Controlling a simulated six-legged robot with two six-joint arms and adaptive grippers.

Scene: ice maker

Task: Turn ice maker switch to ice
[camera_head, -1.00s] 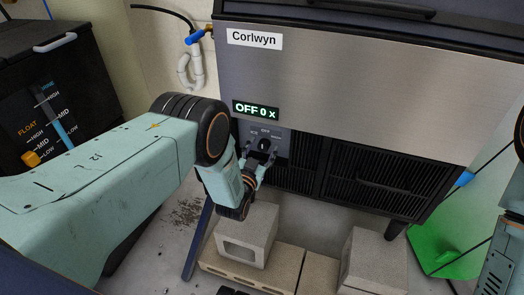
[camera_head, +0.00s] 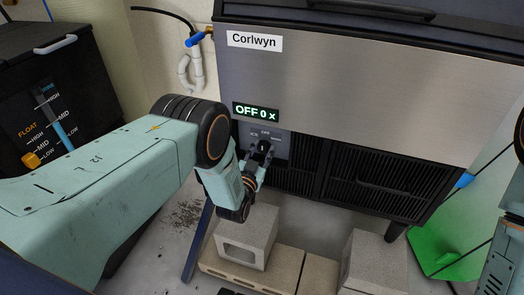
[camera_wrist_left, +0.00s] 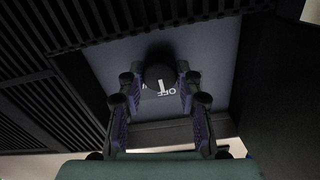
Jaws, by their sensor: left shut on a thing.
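The ice maker (camera_head: 350,85) has a steel front with a display (camera_head: 256,111) reading "OFF 0 x". Below the display is the switch panel (camera_head: 279,147), with labels including "OFF" and "ICE". The round black switch knob (camera_wrist_left: 160,78) has a white pointer line, which points toward the "OFF" label. My left gripper (camera_head: 263,150) is at the panel; in the wrist view its two fingers (camera_wrist_left: 158,85) are on either side of the knob, closed on it. The knob is mostly hidden by the fingers in the head view. My right gripper is out of view.
Concrete blocks (camera_head: 245,240) stand under the machine, below my left gripper. Dark vent grilles (camera_head: 375,185) lie right of the panel. A black bin with float labels (camera_head: 50,95) stands at the left. A green object (camera_head: 440,245) is on the floor at the right.

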